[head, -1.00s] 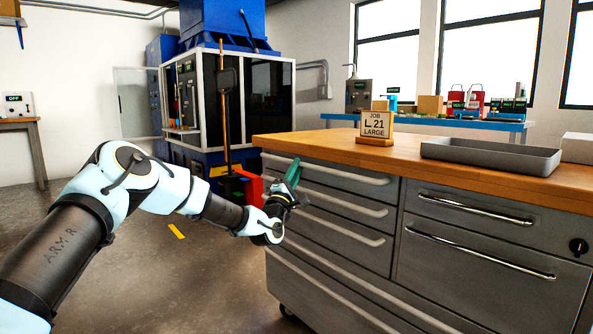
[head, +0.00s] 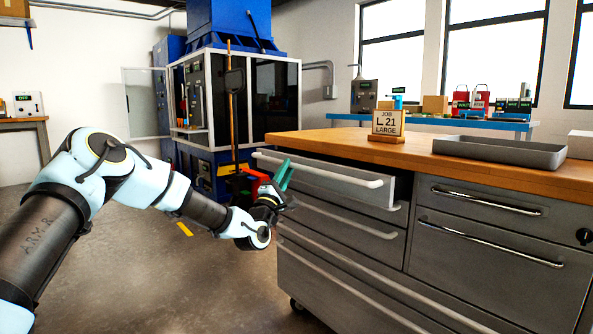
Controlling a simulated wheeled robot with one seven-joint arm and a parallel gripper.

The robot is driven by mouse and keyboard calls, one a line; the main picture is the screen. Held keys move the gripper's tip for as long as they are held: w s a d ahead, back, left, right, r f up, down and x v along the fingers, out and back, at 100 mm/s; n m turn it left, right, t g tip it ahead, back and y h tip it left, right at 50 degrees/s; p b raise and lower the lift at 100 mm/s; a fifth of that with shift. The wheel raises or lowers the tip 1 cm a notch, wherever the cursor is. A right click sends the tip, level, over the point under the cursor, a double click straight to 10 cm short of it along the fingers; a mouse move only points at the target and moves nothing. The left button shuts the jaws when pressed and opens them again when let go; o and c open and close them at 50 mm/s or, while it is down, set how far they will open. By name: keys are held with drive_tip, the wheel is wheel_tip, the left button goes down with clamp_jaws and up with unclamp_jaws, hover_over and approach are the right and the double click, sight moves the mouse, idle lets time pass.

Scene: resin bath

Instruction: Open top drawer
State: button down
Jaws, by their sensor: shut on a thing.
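The top drawer (head: 350,191) of the left column in the grey steel cabinet stands partly pulled out. A dark gap shows between it and the worktop at its right end. Its long pale handle (head: 345,177) runs along the top of the drawer front. My gripper (head: 282,180), with green finger parts, is at the left part of this handle and shut on it. The exact finger contact is small and partly hidden by the gripper's own body. The drawer's inside is mostly hidden from this height.
The lower drawers (head: 345,222) and right-hand drawers (head: 490,255) are shut. A job sign (head: 389,122) and a grey tray (head: 500,151) stand on the wooden worktop (head: 345,141). A blue-and-black machine (head: 275,95) stands behind. Floor left of the cabinet is open.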

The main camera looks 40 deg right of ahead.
drive_tip(key=w+a+p, duration=0.1)
drive_tip(key=a+p, duration=0.1)
drive_tip(key=a, duration=1.7)
drive_tip(key=shift+a, duration=0.15)
drive_tip(key=shift+w, duration=0.1)
drive_tip(key=c, duration=0.8)
unclamp_jaws()
drive_tip(key=v, duration=1.1)
drive_tip(key=shift+p, duration=0.3)
